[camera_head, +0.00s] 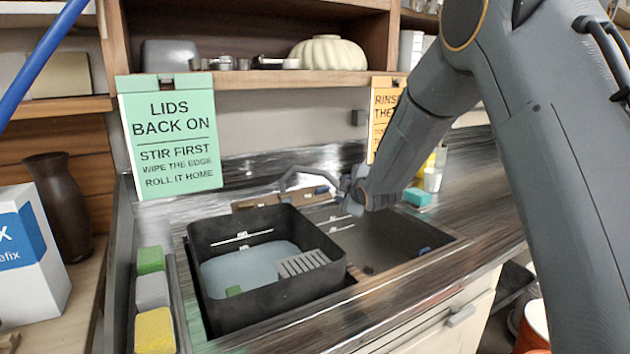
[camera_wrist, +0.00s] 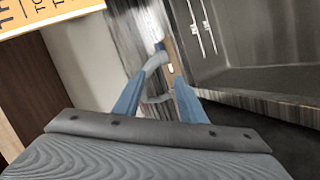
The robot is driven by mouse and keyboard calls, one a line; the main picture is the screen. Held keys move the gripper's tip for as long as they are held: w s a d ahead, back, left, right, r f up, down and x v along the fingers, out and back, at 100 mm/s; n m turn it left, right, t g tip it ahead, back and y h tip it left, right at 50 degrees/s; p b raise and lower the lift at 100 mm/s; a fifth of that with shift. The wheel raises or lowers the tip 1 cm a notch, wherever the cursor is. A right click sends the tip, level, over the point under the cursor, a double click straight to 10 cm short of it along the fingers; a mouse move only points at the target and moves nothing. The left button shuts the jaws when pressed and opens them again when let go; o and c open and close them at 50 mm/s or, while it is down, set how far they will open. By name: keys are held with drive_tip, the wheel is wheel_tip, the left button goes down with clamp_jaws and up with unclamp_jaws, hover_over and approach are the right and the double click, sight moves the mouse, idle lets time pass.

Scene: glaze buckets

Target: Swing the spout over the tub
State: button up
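The grey curved spout (camera_head: 305,171) is at the back of the sink in the head view, with its free end pointing left behind the tub's back rim. The black tub (camera_head: 265,300) stands in the left part of the sink and holds pale blue liquid. My gripper (camera_head: 354,192) is beside the spout's right end. In the wrist view my gripper's two blue fingers (camera_wrist: 162,76) stand apart, and the grey spout (camera_wrist: 156,63) shows around and between their tips. I cannot tell whether a finger touches it.
The bare sink basin (camera_head: 390,235) lies right of the tub. A green sign (camera_head: 170,140) and an orange sign (camera_head: 384,105) hang from the shelf. Sponges (camera_head: 152,290) line the left edge. A teal sponge (camera_head: 417,197) and cups (camera_head: 432,180) stand at right.

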sight(316, 173)
drive_tip(key=w+a+n+y, duration=0.1)
drive_tip(key=a, duration=0.1)
drive_tip(key=w+a+r+n+t, duration=0.1)
drive_tip(key=w+a, duration=0.1)
drive_tip(key=w+a+r+n+t+y, duration=0.1)
drive_tip(key=w+a+n, duration=0.1)
drive_tip(key=shift+a+y+b, duration=0.25)
drive_tip(key=shift+y+b, duration=0.05)
drive_tip(key=shift+p+x, duration=0.9)
drive_tip(key=shift+x, duration=2.75)
drive_tip(key=shift+d, duration=0.1)
clamp_jaws()
